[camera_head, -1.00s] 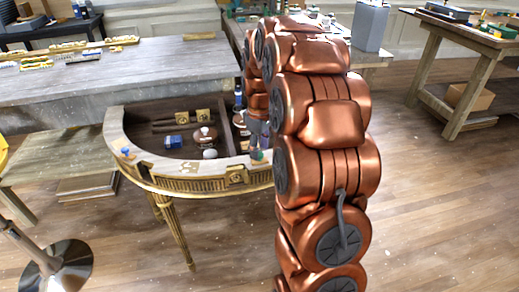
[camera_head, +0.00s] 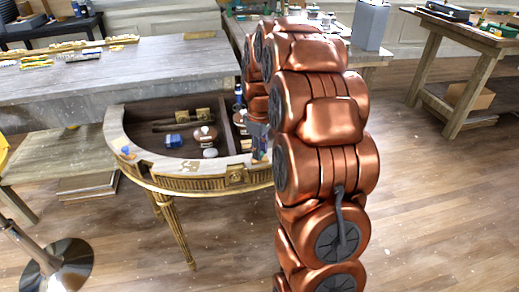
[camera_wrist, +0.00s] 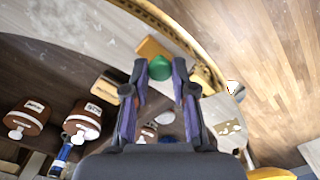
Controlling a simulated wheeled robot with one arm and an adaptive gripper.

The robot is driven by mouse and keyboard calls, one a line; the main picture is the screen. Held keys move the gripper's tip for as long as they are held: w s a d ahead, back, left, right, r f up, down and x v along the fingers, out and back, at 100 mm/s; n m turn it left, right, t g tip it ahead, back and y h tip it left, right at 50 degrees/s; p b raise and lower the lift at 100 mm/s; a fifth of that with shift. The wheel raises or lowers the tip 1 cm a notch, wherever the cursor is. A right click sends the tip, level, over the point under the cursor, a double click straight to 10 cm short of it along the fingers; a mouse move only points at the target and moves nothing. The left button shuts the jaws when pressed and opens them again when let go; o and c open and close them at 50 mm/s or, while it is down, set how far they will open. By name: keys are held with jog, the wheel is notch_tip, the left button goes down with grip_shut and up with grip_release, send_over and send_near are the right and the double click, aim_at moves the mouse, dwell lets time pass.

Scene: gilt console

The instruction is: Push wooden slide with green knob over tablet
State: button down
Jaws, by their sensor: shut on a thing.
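The green knob (camera_wrist: 160,67) shows in the wrist view between the tips of my gripper (camera_wrist: 160,80), which is shut on it. A tan wooden piece (camera_wrist: 152,48), seemingly the slide, shows just beyond the knob; the fingers hide part of it. In the head view my gripper (camera_head: 259,142) is at the right end of the console's curved rim, partly hidden by my arm. I cannot clearly make out the tablet; a pale patch with tan marks (camera_wrist: 230,128) lies to the right of the fingers in the wrist view.
The half-round gilt console (camera_head: 165,172) has an open recess holding a brown pot (camera_head: 203,138) and a blue item (camera_head: 174,141). A brass piece (camera_wrist: 205,78) stands close to the right finger. A grey table (camera_head: 170,75) stands behind the console.

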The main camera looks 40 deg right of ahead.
jog(key=shift+a, duration=0.1)
jog(key=w+a, duration=0.1)
jog(key=a, duration=0.3)
jog(key=w+a+b, duration=0.1)
jog(key=a, duration=0.1)
jog(key=shift+w, duration=0.3)
jog(key=c, duration=1)
grip_release()
jog(key=shift+a, duration=0.1)
jog(key=shift+c, duration=0.2)
jog(key=shift+o, duration=0.5)
notch_tip(320, 180, up, 12)
